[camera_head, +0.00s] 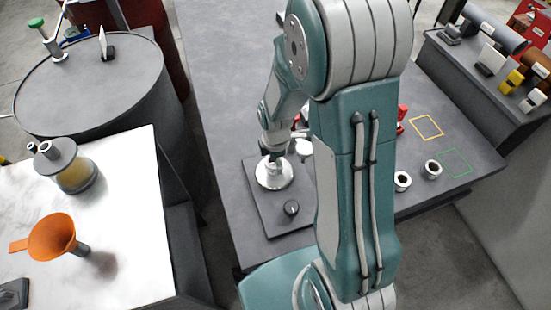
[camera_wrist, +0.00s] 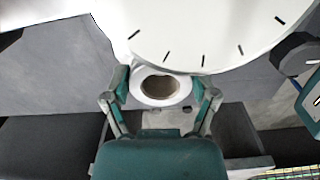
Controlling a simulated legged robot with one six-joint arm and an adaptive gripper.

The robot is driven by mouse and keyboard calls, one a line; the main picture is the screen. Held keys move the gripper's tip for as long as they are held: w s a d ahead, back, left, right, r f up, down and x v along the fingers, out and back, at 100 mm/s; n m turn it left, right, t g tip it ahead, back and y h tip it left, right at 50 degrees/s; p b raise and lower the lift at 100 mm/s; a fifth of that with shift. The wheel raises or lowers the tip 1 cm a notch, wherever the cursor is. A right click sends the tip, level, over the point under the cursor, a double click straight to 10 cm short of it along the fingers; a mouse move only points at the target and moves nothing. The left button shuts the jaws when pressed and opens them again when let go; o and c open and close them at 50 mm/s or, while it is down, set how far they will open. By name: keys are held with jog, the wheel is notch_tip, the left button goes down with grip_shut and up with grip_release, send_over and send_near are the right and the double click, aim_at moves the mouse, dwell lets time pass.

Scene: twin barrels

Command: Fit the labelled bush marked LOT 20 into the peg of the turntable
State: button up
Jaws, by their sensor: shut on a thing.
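In the wrist view a white bush (camera_wrist: 184,91) with a dark round bore sits between the two fingers of my gripper (camera_wrist: 162,92), which is shut on it. No label is readable on it. The turntable (camera_wrist: 205,38) shows as a large white disc with black tick marks, just beyond the bush. In the head view the turntable (camera_head: 284,182) is a white disc on a dark grey base plate with a black knob. My gripper (camera_head: 273,152) is right over it. The peg is not visible, and I cannot tell whether the bush touches it.
Two similar bushes stand on the grey table, one (camera_head: 402,181) and another (camera_head: 432,169), near yellow and green outlines. My arm hides the table's middle. An orange funnel (camera_head: 50,236) and a jar (camera_head: 75,176) stand on the white table at left. A drum (camera_head: 90,90) stands behind.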

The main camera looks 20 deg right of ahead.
jog(key=shift+f, duration=1.05)
jog(key=o, duration=1.2)
notch_tip(320, 180, up, 12)
